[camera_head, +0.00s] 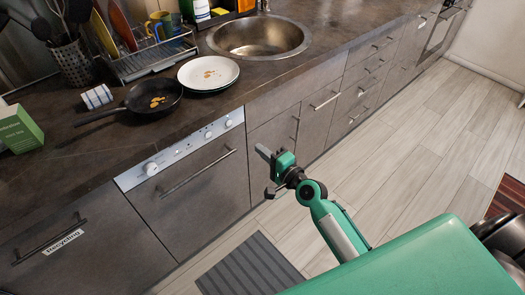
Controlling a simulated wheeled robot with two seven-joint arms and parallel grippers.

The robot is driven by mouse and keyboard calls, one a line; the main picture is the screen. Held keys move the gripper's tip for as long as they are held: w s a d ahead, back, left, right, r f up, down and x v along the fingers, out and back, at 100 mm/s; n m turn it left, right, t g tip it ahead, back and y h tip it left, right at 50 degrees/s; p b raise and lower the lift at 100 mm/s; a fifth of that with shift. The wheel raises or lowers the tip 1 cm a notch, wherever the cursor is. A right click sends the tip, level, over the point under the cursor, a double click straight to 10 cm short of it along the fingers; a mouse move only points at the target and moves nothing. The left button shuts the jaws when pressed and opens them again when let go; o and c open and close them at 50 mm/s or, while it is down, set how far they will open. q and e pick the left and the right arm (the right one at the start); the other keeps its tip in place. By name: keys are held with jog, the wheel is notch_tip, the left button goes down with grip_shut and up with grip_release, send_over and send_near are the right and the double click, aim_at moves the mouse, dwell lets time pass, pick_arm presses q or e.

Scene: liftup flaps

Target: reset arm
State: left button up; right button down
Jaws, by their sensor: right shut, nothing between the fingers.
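My right gripper (268,172) is in front of the lower kitchen cabinets, near the right edge of the dishwasher front (190,185). It is shut with nothing held, and its fingers point up and left. Its green arm comes in from the lower right. My left gripper is not in view.
The counter (75,165) holds a black pan (150,98), a white plate (208,74), a dish rack (150,55), a green box (20,130) and a metal sink (258,36). Bar handles stick out from the cabinet fronts. A grey mat (250,270) lies on the floor.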

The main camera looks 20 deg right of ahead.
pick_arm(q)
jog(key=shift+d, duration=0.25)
pick_arm(e)
jog(key=s+a+f+n+g+h, duration=0.1)
jog(key=s+a+f+n+g, duration=0.1)
jog(key=s+f+n+g, duration=0.7)
jog(key=s+a+f+n+g+h, duration=0.1)
jog(key=s+f+n+g+h, duration=0.15)
jog(key=s+f, duration=1.15)
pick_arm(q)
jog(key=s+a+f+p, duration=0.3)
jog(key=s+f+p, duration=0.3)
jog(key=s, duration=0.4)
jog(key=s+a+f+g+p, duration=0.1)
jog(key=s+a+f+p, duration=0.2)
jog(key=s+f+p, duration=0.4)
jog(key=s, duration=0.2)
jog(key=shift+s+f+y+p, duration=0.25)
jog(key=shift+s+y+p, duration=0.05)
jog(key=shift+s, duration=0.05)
pick_arm(e)
jog(key=s+d+f+n+g+h, duration=0.1)
jog(key=s+d+f, duration=0.3)
jog(key=s+f, duration=0.7)
jog(key=s+d+f+n+g+h, duration=0.1)
jog(key=s+d+f+n+g, duration=0.2)
jog(key=s+f, duration=0.8)
jog(key=s+d+n, duration=0.1)
jog(key=s, duration=0.4)
jog(key=shift+h, duration=0.35)
